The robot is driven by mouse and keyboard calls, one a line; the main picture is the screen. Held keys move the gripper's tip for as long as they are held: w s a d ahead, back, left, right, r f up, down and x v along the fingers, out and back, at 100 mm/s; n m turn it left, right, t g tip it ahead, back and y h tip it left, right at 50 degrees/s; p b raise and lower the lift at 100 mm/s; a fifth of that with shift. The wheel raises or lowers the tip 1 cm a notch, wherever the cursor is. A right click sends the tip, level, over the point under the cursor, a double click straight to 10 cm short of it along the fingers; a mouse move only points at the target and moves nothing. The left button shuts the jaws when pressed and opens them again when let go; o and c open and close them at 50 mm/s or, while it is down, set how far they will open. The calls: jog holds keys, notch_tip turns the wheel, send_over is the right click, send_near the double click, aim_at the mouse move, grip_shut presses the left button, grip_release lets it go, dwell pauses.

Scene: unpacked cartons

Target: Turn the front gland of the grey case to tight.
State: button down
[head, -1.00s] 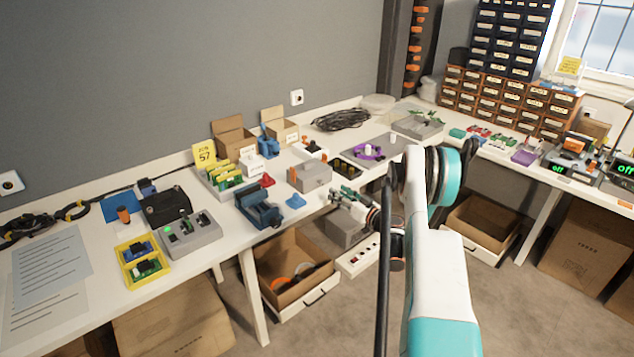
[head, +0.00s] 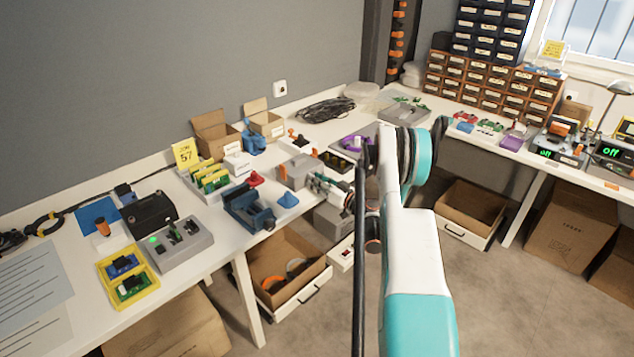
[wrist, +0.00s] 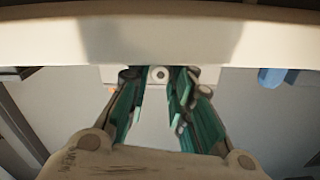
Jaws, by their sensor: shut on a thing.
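The grey case (head: 297,169) stands on the white bench in the head view, with an orange part at its left end. My gripper (head: 318,184) reaches its front side from the right, low over the bench edge. In the wrist view my gripper (wrist: 158,82) has its green fingers on both sides of a small pale round gland (wrist: 158,74) with a dark centre, shut on it. The fingers hide the gland's sides. How far it is turned cannot be told. In the head view the front gland is hidden behind the gripper.
A blue vise (head: 247,208) and a small blue cone (head: 288,200) stand close left of my gripper. A black tray (head: 338,161) and a purple ring lie behind. An open drawer with a carton (head: 285,270) is below the bench edge.

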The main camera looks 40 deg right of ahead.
jog(key=shift+m, duration=0.8)
jog(key=c, duration=1.4)
grip_release()
jog(key=shift+s+d, duration=0.15)
jog(key=shift+s, duration=1.75)
jog(key=shift+s+d, duration=0.15)
jog(key=shift+s, duration=1.75)
